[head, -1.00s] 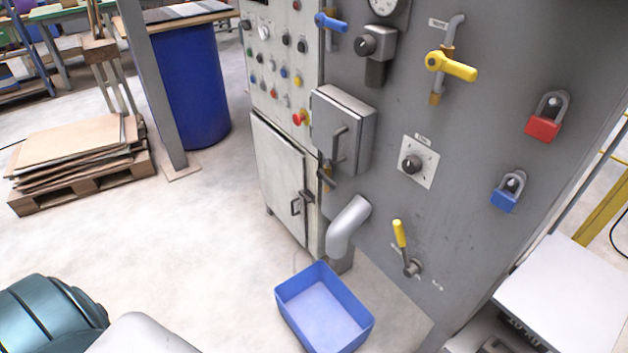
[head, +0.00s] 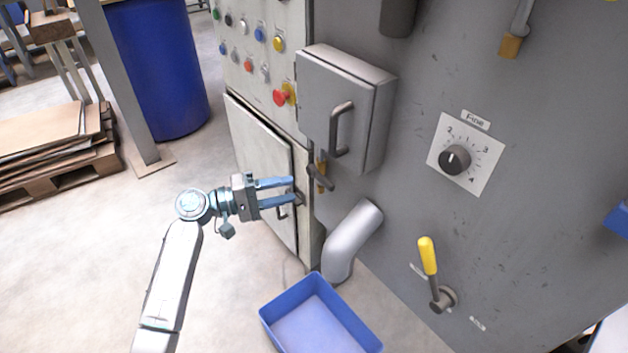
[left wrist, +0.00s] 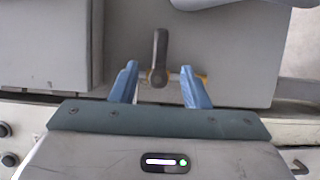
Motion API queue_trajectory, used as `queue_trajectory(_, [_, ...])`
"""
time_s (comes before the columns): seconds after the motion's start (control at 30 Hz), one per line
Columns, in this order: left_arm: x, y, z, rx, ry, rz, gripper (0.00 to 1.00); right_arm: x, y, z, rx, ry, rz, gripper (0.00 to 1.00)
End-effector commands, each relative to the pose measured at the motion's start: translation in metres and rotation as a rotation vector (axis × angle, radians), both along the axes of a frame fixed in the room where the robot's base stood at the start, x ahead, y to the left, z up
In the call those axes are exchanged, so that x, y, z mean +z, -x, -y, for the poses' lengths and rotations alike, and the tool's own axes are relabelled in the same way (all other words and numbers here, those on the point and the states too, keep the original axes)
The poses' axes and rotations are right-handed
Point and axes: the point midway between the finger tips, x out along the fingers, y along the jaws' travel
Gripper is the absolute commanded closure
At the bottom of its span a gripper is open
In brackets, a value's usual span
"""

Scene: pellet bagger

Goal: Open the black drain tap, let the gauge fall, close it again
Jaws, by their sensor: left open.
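The black drain tap (head: 319,178) is a small black lever on a brass fitting, below the grey box on the machine's side. It also shows in the left wrist view (left wrist: 160,50), upright in the picture and lying across the gap between my fingers. My left gripper (head: 294,190) is open, with its blue fingers pointing at the tap from the left. In the left wrist view the fingertips (left wrist: 159,70) lie to either side of the lever, with clear gaps. I cannot tell how deep the lever sits between them. The gauge and my right gripper are out of view.
The grey box with a handle (head: 375,125) juts out just above the tap. A grey bent pipe (head: 350,240) is below it, over a blue bin (head: 373,338) on the floor. A yellow-handled lever (head: 428,256) and a Fine dial (head: 490,155) are to the right.

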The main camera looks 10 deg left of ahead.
Motion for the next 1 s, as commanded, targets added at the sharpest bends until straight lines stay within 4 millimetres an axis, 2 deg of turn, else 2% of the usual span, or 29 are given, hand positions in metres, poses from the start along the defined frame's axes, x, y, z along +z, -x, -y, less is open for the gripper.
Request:
queue_trajectory(0.5, [0.0, -0.033, 0.081, 0.002, 0.001, -0.003, 0.58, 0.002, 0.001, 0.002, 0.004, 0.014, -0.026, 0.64])
queue_trajectory(0.7, [-0.001, -0.039, 0.093, 0.003, -0.001, -0.003, 0.58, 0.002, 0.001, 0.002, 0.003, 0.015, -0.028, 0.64])
queue_trajectory(0.97, [-0.001, -0.039, 0.094, 0.003, -0.002, -0.002, 0.58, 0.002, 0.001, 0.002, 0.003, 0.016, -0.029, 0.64])
queue_trajectory(1.0, [-0.001, -0.039, 0.094, 0.003, -0.002, -0.002, 0.62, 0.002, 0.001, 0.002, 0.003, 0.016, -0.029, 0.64])
